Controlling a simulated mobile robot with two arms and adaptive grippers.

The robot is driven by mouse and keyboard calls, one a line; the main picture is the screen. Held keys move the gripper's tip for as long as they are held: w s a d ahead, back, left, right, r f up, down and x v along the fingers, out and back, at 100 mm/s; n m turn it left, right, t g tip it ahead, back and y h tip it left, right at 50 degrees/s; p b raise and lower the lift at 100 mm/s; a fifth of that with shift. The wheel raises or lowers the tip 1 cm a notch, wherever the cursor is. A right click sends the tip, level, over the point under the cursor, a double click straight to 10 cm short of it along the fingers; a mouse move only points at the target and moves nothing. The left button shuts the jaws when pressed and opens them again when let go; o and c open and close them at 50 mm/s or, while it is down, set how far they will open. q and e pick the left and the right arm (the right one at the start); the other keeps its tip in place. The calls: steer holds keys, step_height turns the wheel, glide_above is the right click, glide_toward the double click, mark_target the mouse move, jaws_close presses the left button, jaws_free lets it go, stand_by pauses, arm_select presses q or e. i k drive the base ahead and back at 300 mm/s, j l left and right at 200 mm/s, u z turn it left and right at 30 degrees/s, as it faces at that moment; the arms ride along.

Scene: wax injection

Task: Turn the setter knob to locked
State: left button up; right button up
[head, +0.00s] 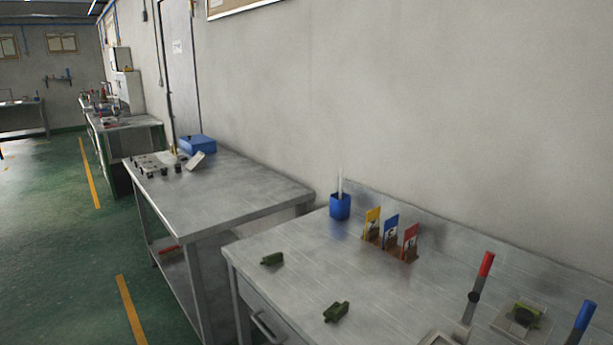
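At the lower right, a light square plate (540,318) lies on the near metal bench and bears a dark, greenish round piece (523,316). This may be the setter knob, but I cannot tell for sure, and its setting is too small to read. A red-topped handle (486,264) stands left of it and a blue-topped handle (585,316) right of it, partly cut off by the frame. Neither of my grippers is in view.
The near bench (300,262) also holds two small green parts (272,259) (336,312), a blue cup (340,207) and yellow, blue and red cards (391,230) in stands. A second bench (215,200) with a blue box (198,144) stands beyond. Green floor is open at left.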

mark_target(522, 317)
steer(key=l+z, duration=0.1)
steer(key=z, duration=0.3)
steer(key=l+z, duration=0.1)
steer(key=z, duration=0.3)
steer(key=l+z, duration=0.1)
steer(key=z, duration=0.3)
steer(key=k+l+z, duration=0.15)
steer(key=l, duration=0.2)
